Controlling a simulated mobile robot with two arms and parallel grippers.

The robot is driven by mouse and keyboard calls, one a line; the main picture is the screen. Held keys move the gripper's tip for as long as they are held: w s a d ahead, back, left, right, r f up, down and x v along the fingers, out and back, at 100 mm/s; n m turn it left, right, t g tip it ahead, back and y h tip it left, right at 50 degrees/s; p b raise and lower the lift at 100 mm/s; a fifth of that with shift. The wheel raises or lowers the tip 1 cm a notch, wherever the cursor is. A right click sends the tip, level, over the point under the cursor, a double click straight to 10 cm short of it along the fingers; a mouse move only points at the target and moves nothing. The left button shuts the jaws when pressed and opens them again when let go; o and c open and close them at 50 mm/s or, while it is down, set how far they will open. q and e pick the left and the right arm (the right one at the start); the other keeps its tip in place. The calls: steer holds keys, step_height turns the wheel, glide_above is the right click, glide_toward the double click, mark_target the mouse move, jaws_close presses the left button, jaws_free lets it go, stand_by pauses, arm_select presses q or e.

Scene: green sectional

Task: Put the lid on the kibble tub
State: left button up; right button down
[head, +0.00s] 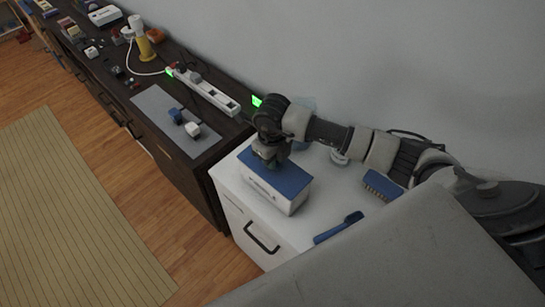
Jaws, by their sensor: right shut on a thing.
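The kibble tub (270,194) is a white box with dark lettering on its side, standing on the white cabinet top. The blue lid (288,178) lies over the tub's top and looks roughly in line with its rim. I cannot tell whether it is fully seated. My right gripper (268,163) points down at the lid's middle from above and is shut on it. The fingertips and any handle between them are mostly hidden by the gripper. My left gripper is not in view.
The white cabinet top (235,182) also holds a blue brush (382,184) and a blue-handled tool (338,228). A white round item (339,157) is behind my right arm. A power strip (207,92) and grey mat (168,115) lie on the dark cabinet at left.

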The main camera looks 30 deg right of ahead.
steer(key=shift+f+b, duration=0.5)
steer(key=shift+b, duration=0.15)
stand_by(0.8)
steer(key=c, duration=0.5)
jaws_free()
steer(key=shift+r, duration=0.1)
steer(key=shift+r+p, duration=2.3)
steer(key=shift+r, duration=1.15)
jaws_close()
